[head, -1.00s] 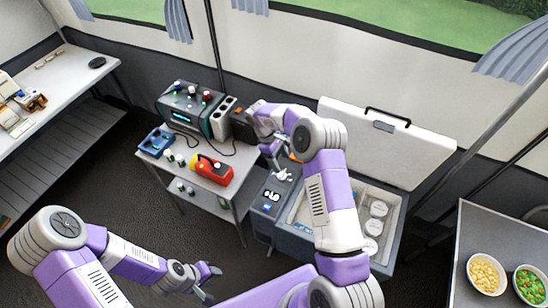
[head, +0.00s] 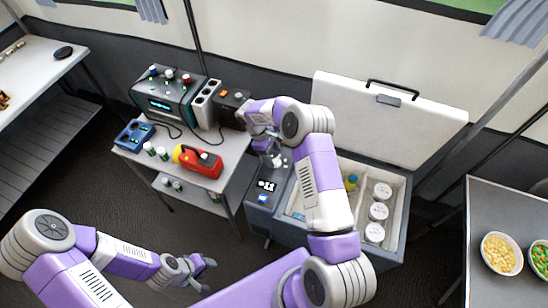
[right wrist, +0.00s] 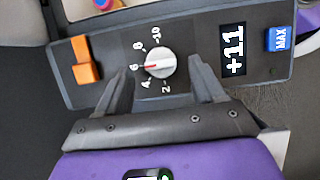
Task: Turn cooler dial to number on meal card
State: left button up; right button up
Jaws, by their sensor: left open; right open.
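The cooler (head: 345,248) stands open with its lid up. Its control panel (right wrist: 205,60) shows in the right wrist view. The white round dial (right wrist: 160,62) has a red pointer aimed left, about at the 6, among marks from 2 to 10. The display (right wrist: 233,50) reads +11. My right gripper (right wrist: 162,66) is open, its fingers on either side of the dial; I cannot tell whether they touch it. In the head view, my right arm partly covers the panel. My left gripper (head: 206,276) is open and empty, low over the floor. I cannot make out a meal card.
A blue MAX button (right wrist: 280,38) and an orange latch (right wrist: 86,60) flank the dial. White-lidded tubs (head: 378,211) and a bottle (head: 351,183) are in the cooler. Left of it, a cart (head: 215,186) holds a red-yellow flashlight (head: 198,161) and a device (head: 172,98).

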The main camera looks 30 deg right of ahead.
jog(key=shift+x, duration=0.95)
jog(key=c, duration=1.1)
jog(key=shift+o, duration=0.2)
jog(key=shift+m, duration=0.3)
jog(key=m+y+b, duration=0.1)
jog(key=m, duration=0.2)
jog(key=shift+w+d+g+b, duration=0.15)
jog(key=shift+g+b, duration=0.15)
jog(key=shift+b, duration=0.1)
jog(key=shift+d+m+y+b, duration=0.15)
jog(key=shift+m+y, duration=0.4)
jog(key=shift+m, duration=0.7)
jog(key=shift+m+y+b, duration=0.25)
jog(key=shift+m+y, duration=0.3)
jog(key=shift+m, duration=0.7)
jog(key=shift+r, duration=0.1)
